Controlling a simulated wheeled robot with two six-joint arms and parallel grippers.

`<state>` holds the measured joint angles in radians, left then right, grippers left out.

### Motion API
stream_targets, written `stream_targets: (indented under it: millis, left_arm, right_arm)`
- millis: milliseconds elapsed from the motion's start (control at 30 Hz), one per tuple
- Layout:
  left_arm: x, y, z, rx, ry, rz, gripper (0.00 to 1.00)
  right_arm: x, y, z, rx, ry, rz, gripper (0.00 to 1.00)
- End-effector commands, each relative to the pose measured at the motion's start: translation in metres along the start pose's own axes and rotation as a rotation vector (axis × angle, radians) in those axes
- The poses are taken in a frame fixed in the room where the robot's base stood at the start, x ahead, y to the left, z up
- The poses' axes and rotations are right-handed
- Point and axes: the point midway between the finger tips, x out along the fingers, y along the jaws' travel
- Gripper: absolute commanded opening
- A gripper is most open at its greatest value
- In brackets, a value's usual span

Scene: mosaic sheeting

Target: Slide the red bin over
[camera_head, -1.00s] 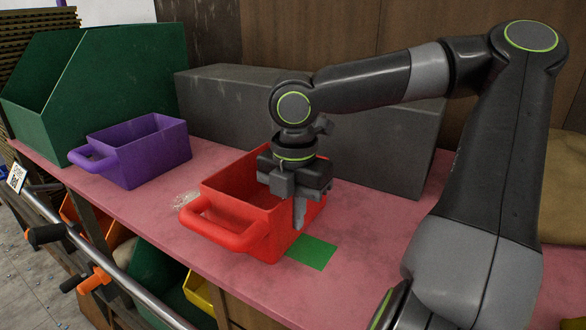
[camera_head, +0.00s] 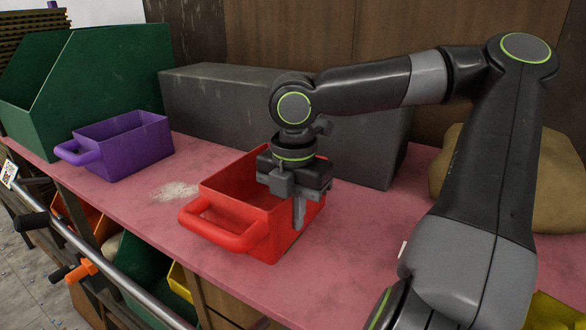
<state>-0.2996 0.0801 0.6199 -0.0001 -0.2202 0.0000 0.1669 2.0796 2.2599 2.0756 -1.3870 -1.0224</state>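The red bin (camera_head: 228,212) stands upright on the pink tabletop (camera_head: 340,245), its handle toward the front left. My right gripper (camera_head: 298,208) points down at the bin's right wall. One finger shows outside that wall; the other is hidden, apparently inside, so the gripper looks shut on the wall. The inside of the bin is partly hidden by the gripper. No green patch shows on the tabletop now. My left gripper is not in view.
A purple bin (camera_head: 125,150) and a large green bin (camera_head: 115,75) stand to the left. A long grey block (camera_head: 225,100) lies behind the red bin. A tan sack (camera_head: 555,190) is at the right. A pale scuff (camera_head: 174,191) marks the tabletop left of the red bin.

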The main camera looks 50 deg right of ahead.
Motion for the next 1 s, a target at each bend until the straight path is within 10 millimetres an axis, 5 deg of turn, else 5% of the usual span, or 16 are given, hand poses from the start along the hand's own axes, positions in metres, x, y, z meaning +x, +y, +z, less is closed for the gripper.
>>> stream_targets:
  millis: [333,533,833,1000]
  left_arm:
    - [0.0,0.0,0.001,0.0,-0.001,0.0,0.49]
    - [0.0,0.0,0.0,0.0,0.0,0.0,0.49]
    - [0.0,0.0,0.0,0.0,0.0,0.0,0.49]
    - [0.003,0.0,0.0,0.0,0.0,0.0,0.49]
  right_arm:
    - [0.0,0.0,0.0,0.0,0.0,0.001,0.0]
    - [0.0,0.0,0.0,0.0,0.0,0.001,0.3]
    - [-0.002,0.0,0.0,0.001,-0.001,0.001,0.3]
    - [-0.02,0.001,0.001,0.003,-0.005,0.005,0.3]
